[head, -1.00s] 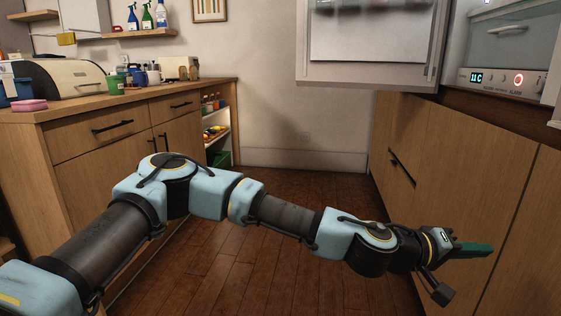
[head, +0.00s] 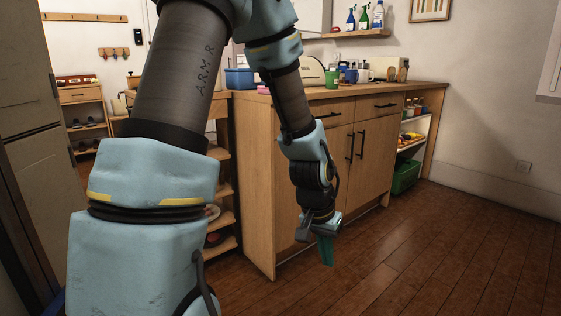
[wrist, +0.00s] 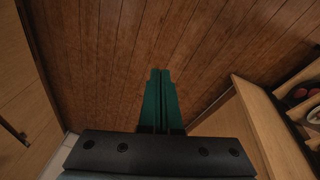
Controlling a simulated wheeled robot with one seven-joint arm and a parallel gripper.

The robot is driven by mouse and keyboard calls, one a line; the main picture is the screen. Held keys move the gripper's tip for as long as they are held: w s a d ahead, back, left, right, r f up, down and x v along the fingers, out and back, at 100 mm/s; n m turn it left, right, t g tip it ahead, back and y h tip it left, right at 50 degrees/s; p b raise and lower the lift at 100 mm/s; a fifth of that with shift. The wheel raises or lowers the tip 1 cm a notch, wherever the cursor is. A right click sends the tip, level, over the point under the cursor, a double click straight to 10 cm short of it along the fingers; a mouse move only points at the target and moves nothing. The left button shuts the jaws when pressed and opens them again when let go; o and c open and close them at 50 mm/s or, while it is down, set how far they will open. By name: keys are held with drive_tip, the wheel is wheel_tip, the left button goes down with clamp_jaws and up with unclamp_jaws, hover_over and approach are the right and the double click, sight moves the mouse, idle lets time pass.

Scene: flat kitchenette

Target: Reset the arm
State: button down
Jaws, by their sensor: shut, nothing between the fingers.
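My gripper (head: 326,250) hangs at the end of my bent arm in the head view, its green fingers pointing down in front of the wooden counter cabinet (head: 335,150). The wrist view shows the two green fingers (wrist: 160,75) side by side, closed together with nothing between them. Below them is the brown plank floor (wrist: 200,35). The gripper is apart from the floor and holds no object. My upper arm links cover part of the view at left.
Open shelves (head: 222,190) stand at the cabinet's left end. A green bin (head: 406,177) sits low in the shelf niche at its right end. Bottles (head: 364,16) stand on a wall shelf. The floor (head: 450,240) at right is clear.

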drive_tip(key=a+r+n+y, duration=0.1)
drive_tip(key=a+r+n, duration=0.3)
drive_tip(key=a, duration=0.7)
drive_tip(key=a+r+n+y, duration=0.1)
drive_tip(key=a+r+n, duration=0.25)
drive_tip(key=a, duration=0.85)
wheel_tip(320, 180, up, 26)
drive_tip(key=d+p, duration=0.1)
drive_tip(key=p, duration=2.4)
drive_tip(key=shift+s+f+m+t, duration=0.15)
drive_tip(key=shift+f+m+t, duration=0.1)
drive_tip(key=shift+m+t, duration=0.2)
